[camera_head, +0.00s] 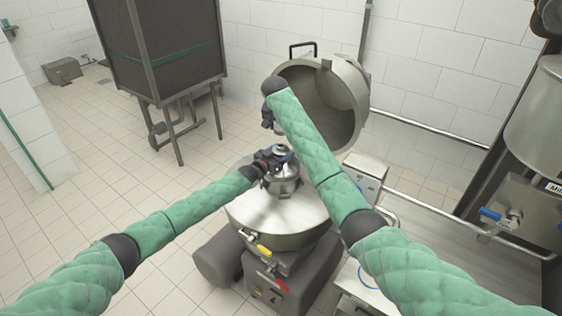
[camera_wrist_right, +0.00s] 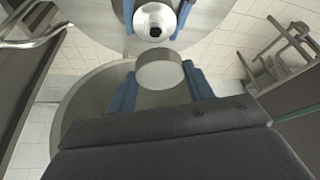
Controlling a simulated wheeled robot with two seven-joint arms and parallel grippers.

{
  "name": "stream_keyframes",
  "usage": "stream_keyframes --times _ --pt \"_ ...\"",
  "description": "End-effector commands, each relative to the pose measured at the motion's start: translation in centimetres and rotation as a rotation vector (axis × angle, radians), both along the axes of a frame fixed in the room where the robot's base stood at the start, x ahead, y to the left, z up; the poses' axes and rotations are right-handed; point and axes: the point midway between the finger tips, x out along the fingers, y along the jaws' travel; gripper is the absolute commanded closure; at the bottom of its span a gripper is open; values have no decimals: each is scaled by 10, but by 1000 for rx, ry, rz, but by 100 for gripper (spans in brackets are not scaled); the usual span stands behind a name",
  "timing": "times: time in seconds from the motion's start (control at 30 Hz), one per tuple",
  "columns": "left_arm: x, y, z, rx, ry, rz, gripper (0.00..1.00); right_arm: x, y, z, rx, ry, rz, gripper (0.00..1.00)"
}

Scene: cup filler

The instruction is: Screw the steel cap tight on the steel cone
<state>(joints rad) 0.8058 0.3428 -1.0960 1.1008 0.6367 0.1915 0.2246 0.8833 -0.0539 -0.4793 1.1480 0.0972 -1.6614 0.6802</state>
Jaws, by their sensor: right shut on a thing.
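The steel cone (camera_head: 281,184) stands on the round lid of the machine. In the right wrist view, the cone's top (camera_wrist_right: 155,22) shows a dark round opening. My left gripper (camera_head: 280,156) is at the cone's top; its blue fingers lie close on either side, but I cannot tell if they press on it. My right gripper (camera_wrist_right: 162,88) is shut on the steel cap (camera_wrist_right: 160,72), a short cylinder. The cap appears apart from the cone's opening. In the head view my right gripper (camera_head: 268,118) hangs above the left one, and I cannot make out the cap there.
The machine's round steel lid (camera_head: 250,212) spreads around the cone. An open steel drum (camera_head: 350,105) stands behind it, close to my right arm. A control box (camera_head: 366,175) is to the right. A dark cabinet on legs (camera_head: 165,50) stands at the back left, with open floor before it.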

Motion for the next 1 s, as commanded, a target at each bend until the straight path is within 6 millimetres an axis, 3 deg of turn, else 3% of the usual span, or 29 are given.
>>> stream_keyframes --times 0.07,0.23,0.6,1.0 --pt "0 0 0 -1 -1 0 77 0 0 0 0 0 0 72" --pt "0 0 0 -1 -1 0 77 0 0 -6 0 1 0 72" --pt "0 0 1 0 -1 0 77 -2 1 -48 0 2 0 72" --pt "0 0 1 0 -1 0 77 -2 1 -50 0 0 0 72"
